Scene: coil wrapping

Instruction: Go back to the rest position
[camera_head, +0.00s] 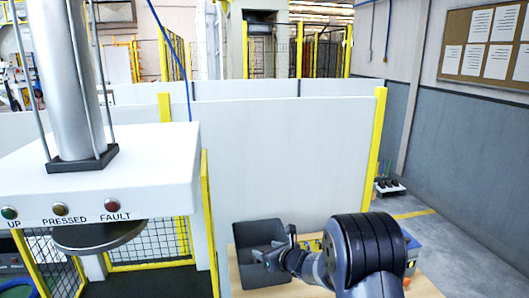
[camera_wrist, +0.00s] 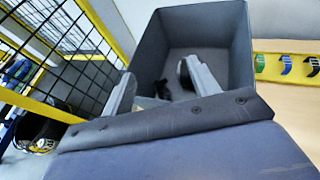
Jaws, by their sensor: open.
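My gripper (camera_head: 277,256) is at the end of my dark arm, which reaches leftward over the wooden table in the head view. In the wrist view my gripper (camera_wrist: 157,86) has its two grey fingers spread apart, with nothing held between them. The fingers point into or over the open dark grey bin (camera_wrist: 205,18); I cannot tell how deep they reach. The bin (camera_head: 258,234) stands on the table, partly behind the gripper in the head view.
The wooden table (camera_head: 245,275) has coloured clips (camera_wrist: 287,66) beside the bin. A white panel (camera_head: 290,150) stands behind it. A press (camera_head: 110,170) with lamps is at the left. Yellow-framed black mesh (camera_wrist: 60,50) is close left of the bin.

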